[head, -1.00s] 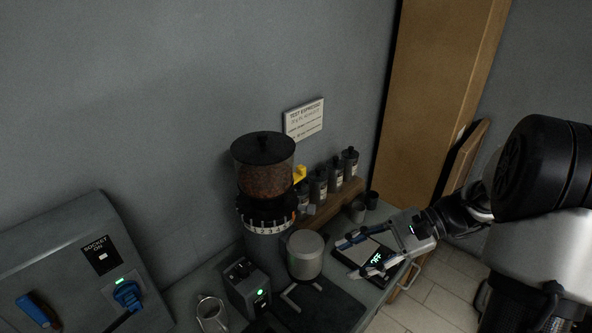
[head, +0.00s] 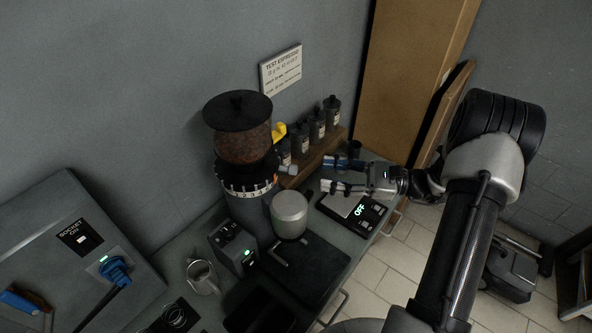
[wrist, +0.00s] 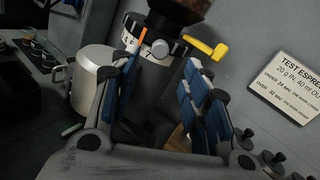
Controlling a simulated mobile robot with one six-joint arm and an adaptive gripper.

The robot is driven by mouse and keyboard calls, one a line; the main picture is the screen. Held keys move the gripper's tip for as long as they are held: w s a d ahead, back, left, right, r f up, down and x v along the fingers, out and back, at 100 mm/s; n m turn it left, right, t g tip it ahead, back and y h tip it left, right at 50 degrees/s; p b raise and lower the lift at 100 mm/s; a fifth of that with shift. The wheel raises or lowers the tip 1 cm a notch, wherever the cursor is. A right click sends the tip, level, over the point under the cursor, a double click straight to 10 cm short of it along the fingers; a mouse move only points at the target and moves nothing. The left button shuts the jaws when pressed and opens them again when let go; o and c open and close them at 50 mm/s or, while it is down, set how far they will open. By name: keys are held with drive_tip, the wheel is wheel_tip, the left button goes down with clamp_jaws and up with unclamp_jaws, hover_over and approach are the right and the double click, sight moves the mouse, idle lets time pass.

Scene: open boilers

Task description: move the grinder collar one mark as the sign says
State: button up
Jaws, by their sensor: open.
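The grinder collar (head: 250,188) is a white numbered ring under the bean hopper (head: 243,142). A grey knob (head: 290,169) sticks out from its right side. In the wrist view the collar (wrist: 158,50) shows an orange pointer (wrist: 146,34) and the round knob (wrist: 178,48). The sign (head: 282,72) on the wall reads "TEST ESPRESSO"; its smaller lines mention under 24 sec and over 32 sec, the rest unclear. My gripper (head: 324,174) is open and empty, right of the knob, its blue-padded fingers pointing left towards it. They appear apart from it.
A yellow lever (head: 280,132) sits just above the knob. Several dark bottles (head: 318,125) stand on a wooden shelf behind my gripper. A scale (head: 358,210) reading OFF lies below it. A silver cup (head: 289,215) stands in front of the grinder.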

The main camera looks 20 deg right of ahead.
sight(296, 170)
drive_tip(key=x, duration=0.9)
drive_tip(key=shift+a+b, duration=0.15)
drive_tip(key=shift+b, duration=0.2)
drive_tip(key=shift+c, duration=0.4)
clamp_jaws()
